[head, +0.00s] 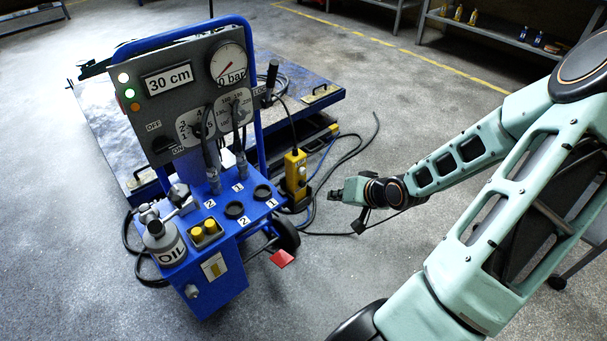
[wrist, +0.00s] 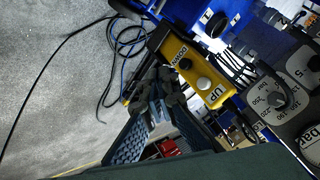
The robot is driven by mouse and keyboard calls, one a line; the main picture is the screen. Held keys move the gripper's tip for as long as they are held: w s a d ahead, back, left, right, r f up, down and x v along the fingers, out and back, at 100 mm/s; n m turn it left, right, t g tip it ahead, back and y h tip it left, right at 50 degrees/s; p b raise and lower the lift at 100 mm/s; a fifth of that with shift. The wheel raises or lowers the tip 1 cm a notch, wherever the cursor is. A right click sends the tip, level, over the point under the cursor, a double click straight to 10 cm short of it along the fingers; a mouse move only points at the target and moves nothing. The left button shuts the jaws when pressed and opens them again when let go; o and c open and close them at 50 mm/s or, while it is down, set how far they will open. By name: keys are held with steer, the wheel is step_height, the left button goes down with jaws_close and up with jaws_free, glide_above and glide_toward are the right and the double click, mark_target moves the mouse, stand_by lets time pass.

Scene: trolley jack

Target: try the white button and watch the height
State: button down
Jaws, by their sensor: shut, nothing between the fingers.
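The yellow pendant (head: 295,174) hangs at the right side of the blue trolley. The height display (head: 168,79) on the grey panel reads 30 cm. My gripper (head: 334,195) is shut and empty, to the right of the pendant with a gap between them in the head view. Its fingertips (wrist: 157,88) show just below the pendant in the wrist view; contact cannot be made out there.
The pressure gauge (head: 228,64) reads about 0 bar. The blue lift table (head: 318,92) stands behind the trolley (head: 215,270). Black and blue cables lie on the floor near the pendant. An oil can (head: 164,241) stands on the trolley's left. Open floor lies to the right.

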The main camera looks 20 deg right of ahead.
mark_target(303, 172)
stand_by(0.4)
steer(key=w+a+b, duration=0.3)
steer(key=w+b, duration=0.1)
steer(key=w, duration=0.4)
steer(key=shift+w+a, duration=0.1)
steer(key=shift+w, duration=0.1)
stand_by(1.4)
steer(key=shift+w+a, duration=0.1)
steer(key=shift+w, duration=0.15)
steer(key=shift+w+a, duration=0.2)
steer(key=shift+w, duration=0.4)
stand_by(2.0)
steer(key=shift+s, duration=0.1)
stand_by(0.5)
steer(key=shift+s+d+p, duration=0.35)
steer(key=shift+s+p, duration=0.25)
steer(key=shift+s, duration=0.3)
